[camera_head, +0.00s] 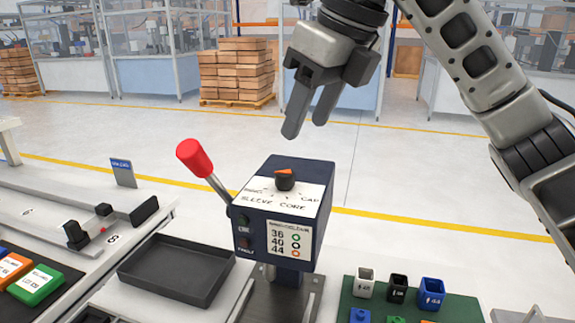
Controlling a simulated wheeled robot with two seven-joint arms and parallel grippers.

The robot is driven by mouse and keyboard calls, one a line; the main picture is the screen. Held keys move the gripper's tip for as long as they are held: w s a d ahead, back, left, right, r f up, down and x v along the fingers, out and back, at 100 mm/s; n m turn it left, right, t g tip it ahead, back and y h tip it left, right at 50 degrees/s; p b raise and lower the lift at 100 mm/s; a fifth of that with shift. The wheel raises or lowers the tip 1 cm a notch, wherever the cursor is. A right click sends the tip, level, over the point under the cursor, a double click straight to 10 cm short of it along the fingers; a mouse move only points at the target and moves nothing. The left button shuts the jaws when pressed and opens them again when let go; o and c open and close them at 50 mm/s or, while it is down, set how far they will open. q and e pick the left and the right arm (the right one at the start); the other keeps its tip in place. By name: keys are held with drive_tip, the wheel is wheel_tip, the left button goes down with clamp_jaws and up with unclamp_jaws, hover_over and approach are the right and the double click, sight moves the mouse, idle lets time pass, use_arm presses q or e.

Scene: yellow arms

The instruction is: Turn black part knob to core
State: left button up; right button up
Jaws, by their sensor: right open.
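The black knob (286,182) with an orange pointer mark sits on the white top face of a dark blue box (262,224). Labels around it include SLEEVE, CORE and CAP; CORE (291,206) is printed on the near side of the knob. The orange mark is on the knob's upper, far side, away from the CORE label; its exact setting is hard to read. My right gripper (306,126) is open and empty, fingers pointing down, above and slightly behind the knob, not touching it. My left gripper is out of view.
A red-tipped lever (194,157) rises at the box's left side. A dark empty tray (176,268) lies to the left. A green board (357,304) with small coloured bins is at the lower right. The space directly above the knob is clear.

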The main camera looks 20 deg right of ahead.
sight(285, 172)
drive_tip(key=p+x, duration=0.1)
drive_tip(key=x, duration=0.8)
drive_tip(key=shift+w+a+f, duration=0.1)
drive_tip(key=shift+a, duration=0.05)
drive_tip(key=c, duration=1)
